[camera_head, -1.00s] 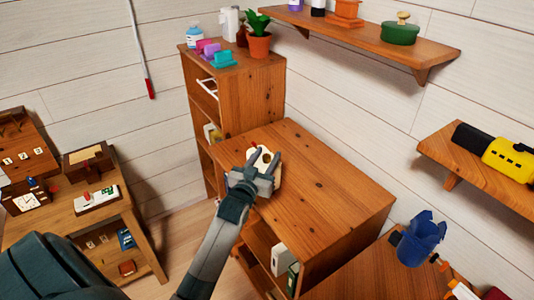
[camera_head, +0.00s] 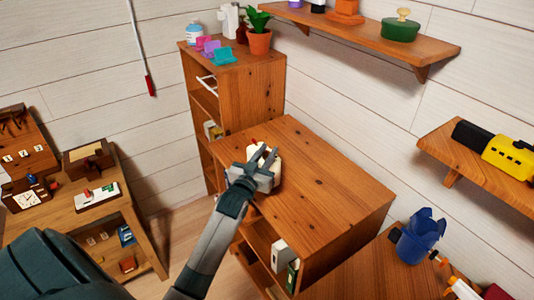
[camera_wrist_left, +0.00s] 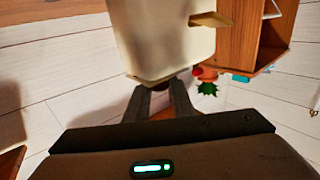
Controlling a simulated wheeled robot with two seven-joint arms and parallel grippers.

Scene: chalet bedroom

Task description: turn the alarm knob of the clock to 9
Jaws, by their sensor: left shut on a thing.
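A cream, box-shaped body, apparently the clock (camera_head: 254,150), stands on the wooden cabinet top, partly hidden behind my left gripper (camera_head: 267,157). In that view my left gripper's fingers (camera_wrist_left: 163,92) are shut on a small dark part beside the body, apparently the alarm knob (camera_wrist_left: 160,84). The knob's setting cannot be read. My right gripper is not in view.
The cabinet top (camera_head: 320,185) is otherwise bare. A taller shelf unit (camera_head: 250,100) with a potted plant (camera_head: 259,35) stands behind it. A wall shelf (camera_head: 350,35) hangs above. A desk at left holds a square-faced clock (camera_head: 28,200).

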